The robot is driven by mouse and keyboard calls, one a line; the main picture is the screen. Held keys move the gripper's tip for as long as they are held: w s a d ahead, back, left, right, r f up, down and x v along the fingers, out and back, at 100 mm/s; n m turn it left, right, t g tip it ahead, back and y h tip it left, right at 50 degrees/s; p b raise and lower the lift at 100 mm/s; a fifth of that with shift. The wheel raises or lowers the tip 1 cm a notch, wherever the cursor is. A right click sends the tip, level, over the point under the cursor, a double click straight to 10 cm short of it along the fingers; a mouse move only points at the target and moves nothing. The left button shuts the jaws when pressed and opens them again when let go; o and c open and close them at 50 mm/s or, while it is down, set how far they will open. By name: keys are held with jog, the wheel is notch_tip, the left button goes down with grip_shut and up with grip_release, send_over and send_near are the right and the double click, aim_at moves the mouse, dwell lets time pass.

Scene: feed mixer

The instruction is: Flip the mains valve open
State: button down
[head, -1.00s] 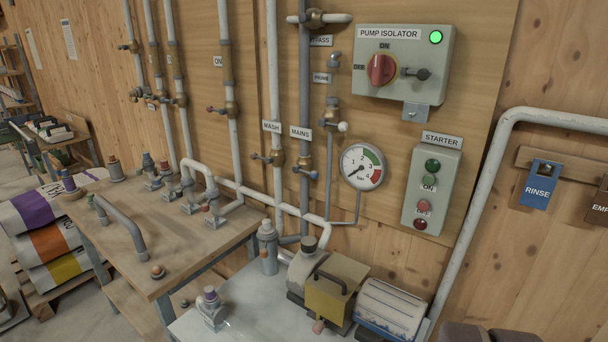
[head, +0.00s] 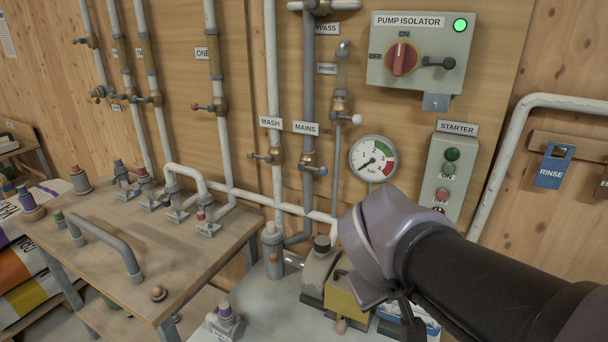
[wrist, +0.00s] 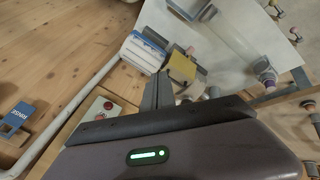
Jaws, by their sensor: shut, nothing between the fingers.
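The mains valve (head: 310,162) is a brass body on the grey pipe under the MAINS label (head: 305,128). Its short lever with a blue tip (head: 323,171) lies crosswise to the pipe, pointing right. My gripper (wrist: 160,90) shows in the wrist view, shut and empty, directed down over the bench with the pump. In the head view my arm reaches in from the lower right, right of and below the valve and apart from it. The fingertips are not clearly seen there. The mains valve cannot be made out in the wrist view.
The mash valve (head: 277,157) sits close left of the mains valve. A pressure gauge (head: 373,158) is close on its right, with the starter box (head: 446,180) beyond. The pump's yellow box (head: 346,298) stands below. A workbench (head: 150,255) with pipe fittings is at left.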

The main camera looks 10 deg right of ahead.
jog(key=w+d+n+h, duration=0.2)
jog(key=w+n, duration=0.2)
jog(key=w, duration=0.4)
jog(key=n+t+h, duration=0.1)
jog(key=n+t, duration=0.8)
jog(key=n, duration=0.8)
send_near(312, 169)
notch_tip(312, 169, down, 6)
jog(key=s, duration=0.1)
jog(key=shift+a+b, duration=0.35)
jog(key=shift+a, duration=0.1)
jog(key=b+x, duration=0.1)
jog(key=x, duration=0.9)
jog(key=r, duration=0.1)
jog(key=s+d+r, duration=0.1)
jog(key=r+b, duration=0.1)
jog(key=shift+s+d+r, duration=0.3)
jog(key=shift+d+r, duration=0.05)
jog(key=shift+d, duration=0.05)
